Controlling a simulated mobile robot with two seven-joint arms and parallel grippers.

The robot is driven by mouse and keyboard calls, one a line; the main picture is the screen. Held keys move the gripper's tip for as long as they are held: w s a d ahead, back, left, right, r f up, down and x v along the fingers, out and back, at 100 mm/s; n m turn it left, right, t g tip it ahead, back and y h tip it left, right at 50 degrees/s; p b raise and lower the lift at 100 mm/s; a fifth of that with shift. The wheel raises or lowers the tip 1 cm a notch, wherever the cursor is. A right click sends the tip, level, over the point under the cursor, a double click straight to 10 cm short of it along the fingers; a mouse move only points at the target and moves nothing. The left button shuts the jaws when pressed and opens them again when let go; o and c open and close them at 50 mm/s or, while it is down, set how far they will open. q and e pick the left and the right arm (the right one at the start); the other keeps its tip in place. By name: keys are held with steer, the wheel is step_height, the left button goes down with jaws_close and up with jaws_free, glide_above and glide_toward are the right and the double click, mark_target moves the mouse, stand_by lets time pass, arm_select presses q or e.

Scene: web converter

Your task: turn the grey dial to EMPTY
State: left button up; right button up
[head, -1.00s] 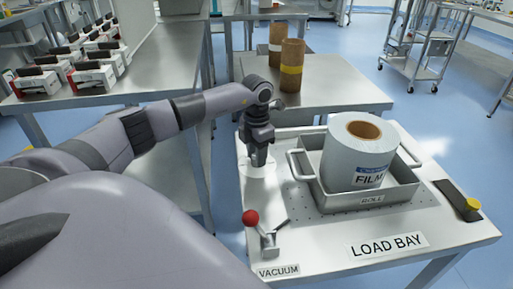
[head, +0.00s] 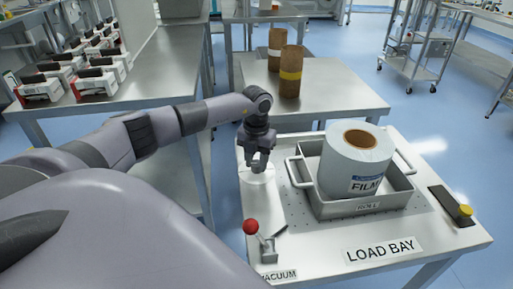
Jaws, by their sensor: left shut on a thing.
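My left gripper (head: 258,168) points down at the back left corner of the load bay table, shut on the grey dial. The fingers hide most of the dial. A pale round plate (head: 266,178) shows around the fingertips. No EMPTY mark or pointer can be read from here. My right gripper is not in view.
A metal tray (head: 364,208) holding a white film roll (head: 355,160) stands right of the gripper. A red-knobbed vacuum lever (head: 251,227) is at the front left. The load bay table (head: 310,245) is bare at its front middle. Brown cores (head: 291,72) stand on a table behind.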

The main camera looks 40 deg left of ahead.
mark_target(256, 163)
arm_select(q)
steer(key=shift+r, duration=0.1)
steer(key=o, duration=1)
steer(key=shift+o, duration=0.2)
step_height(256, 163, up, 7)
steer(key=shift+r, duration=0.1)
steer(key=shift+s, duration=0.1)
